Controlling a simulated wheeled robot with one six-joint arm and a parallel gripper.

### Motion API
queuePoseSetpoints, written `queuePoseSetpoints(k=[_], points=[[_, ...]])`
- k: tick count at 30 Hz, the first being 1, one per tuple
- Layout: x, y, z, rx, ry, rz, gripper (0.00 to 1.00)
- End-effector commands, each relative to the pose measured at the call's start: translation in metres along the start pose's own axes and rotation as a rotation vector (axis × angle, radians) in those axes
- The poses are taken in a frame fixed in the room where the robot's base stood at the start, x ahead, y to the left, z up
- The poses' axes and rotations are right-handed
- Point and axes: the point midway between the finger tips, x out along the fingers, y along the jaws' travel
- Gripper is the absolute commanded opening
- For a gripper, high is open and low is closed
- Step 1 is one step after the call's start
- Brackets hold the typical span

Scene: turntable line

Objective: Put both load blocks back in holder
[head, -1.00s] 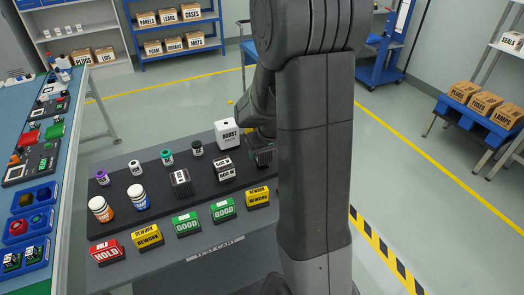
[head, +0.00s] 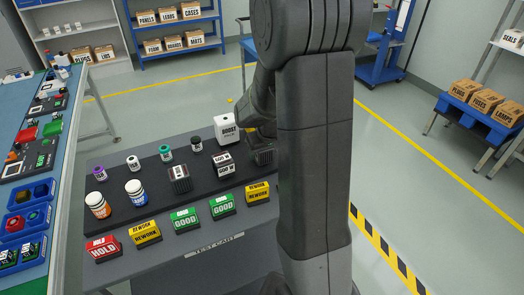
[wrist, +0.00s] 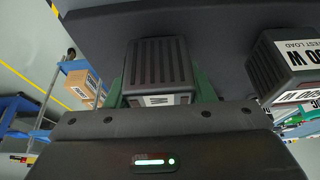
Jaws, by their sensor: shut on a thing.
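My gripper (wrist: 160,90) is shut on a dark finned load block (wrist: 158,65), with green fingers on both its sides. In the head view this block is a dark shape (head: 263,157) at the right end of the black rack on the cart, partly hidden by my arm. A second load block, labelled 600 W (head: 223,165), stands on the rack just left of it; it also shows at the right of the wrist view (wrist: 287,65). Another dark finned block with a white label (head: 180,179) stands farther left. I cannot tell which part is the holder, or whether the held block touches the rack.
A white BOOST box (head: 227,130) stands close behind the gripper. Several small jars and two pill bottles (head: 136,193) fill the rack's left. Red, yellow and green signs (head: 187,220) line the cart's front edge. A blue bench (head: 62,165) is at left.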

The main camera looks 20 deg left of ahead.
Motion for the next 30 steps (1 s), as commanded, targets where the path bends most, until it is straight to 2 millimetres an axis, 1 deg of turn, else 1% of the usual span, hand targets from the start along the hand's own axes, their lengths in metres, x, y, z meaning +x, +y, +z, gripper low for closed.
queuePoseSetpoints(k=[2, 3, 5, 6, 14, 19, 23, 30], points=[[0.002, 0.000, 0.000, 0.000, 0.002, 0.000, 0.09], [0.001, 0.000, 0.000, 0.000, 0.002, 0.000, 0.55], [0.001, 0.000, 0.000, 0.000, 0.002, 0.000, 0.67], [0.001, 0.000, 0.000, 0.000, 0.002, 0.000, 0.74], [0.002, 0.000, 0.001, 0.000, -0.001, 0.000, 0.74], [-0.006, 0.000, 0.000, 0.000, 0.001, 0.000, 0.74], [-0.023, 0.000, 0.000, 0.000, 0.003, 0.001, 0.74], [-0.066, 0.000, -0.001, 0.000, 0.005, 0.001, 0.74]])
